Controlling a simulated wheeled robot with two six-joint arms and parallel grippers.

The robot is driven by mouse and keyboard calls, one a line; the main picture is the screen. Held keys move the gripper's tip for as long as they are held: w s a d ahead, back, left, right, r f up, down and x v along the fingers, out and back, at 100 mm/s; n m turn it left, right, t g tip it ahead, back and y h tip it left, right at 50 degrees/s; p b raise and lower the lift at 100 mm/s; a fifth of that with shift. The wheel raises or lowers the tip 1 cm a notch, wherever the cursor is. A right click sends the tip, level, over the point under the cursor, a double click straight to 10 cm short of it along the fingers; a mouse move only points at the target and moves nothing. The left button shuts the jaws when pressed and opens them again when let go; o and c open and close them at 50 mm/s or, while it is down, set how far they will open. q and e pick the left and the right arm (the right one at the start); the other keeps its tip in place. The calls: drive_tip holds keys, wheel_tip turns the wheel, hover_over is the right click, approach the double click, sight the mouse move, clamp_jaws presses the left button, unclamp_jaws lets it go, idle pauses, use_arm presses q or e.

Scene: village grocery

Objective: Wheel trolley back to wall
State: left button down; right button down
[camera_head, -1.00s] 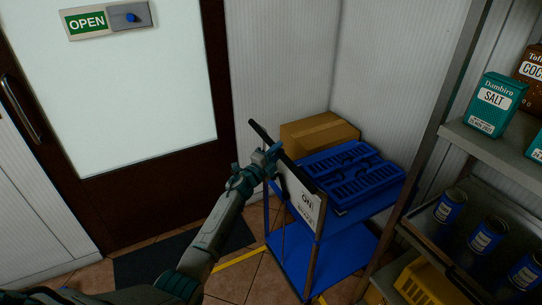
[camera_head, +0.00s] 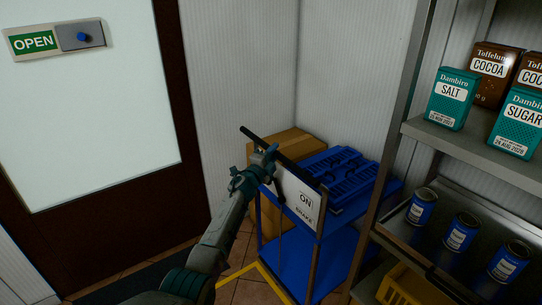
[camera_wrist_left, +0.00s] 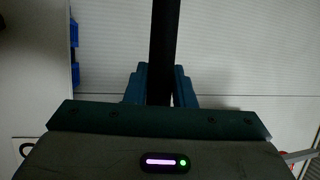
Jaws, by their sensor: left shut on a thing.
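The blue trolley (camera_head: 330,262) stands near the corner, between the wall and the shelf unit. It has a dark push bar (camera_head: 290,166) along its near top side and a white sign (camera_head: 298,200) reading "ON" and "BRAKE" below it. A blue crate (camera_head: 347,174) rests on its upper deck. My left gripper (camera_head: 268,165) is shut on the push bar, which also runs between its fingers in the left wrist view (camera_wrist_left: 163,50). My right gripper is not in view. The wall (camera_head: 250,70) is behind the trolley.
A cardboard box (camera_head: 284,144) stands behind the trolley against the wall. A shelf unit (camera_head: 388,135) with tins and packets is close on the right. A door (camera_head: 95,115) with an OPEN sign is on the left. Yellow floor tape (camera_head: 238,273) runs beside the trolley.

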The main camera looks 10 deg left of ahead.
use_arm(q)
drive_tip(key=shift+r, duration=0.2)
drive_tip(key=c, duration=1.5)
unclamp_jaws()
drive_tip(key=shift+w+d, duration=0.1)
drive_tip(key=shift+o, duration=1.3)
drive_tip(key=shift+w+f, duration=0.1)
drive_tip(key=shift+w+d+f, duration=0.1)
drive_tip(key=shift+f, duration=0.05)
drive_tip(key=shift+s+a, duration=0.2)
drive_tip(key=shift+s, duration=0.35)
drive_tip(key=p+v, duration=0.2)
drive_tip(key=v, duration=0.7)
drive_tip(key=shift+s+f, duration=0.15)
drive_tip(key=shift+s, duration=0.2)
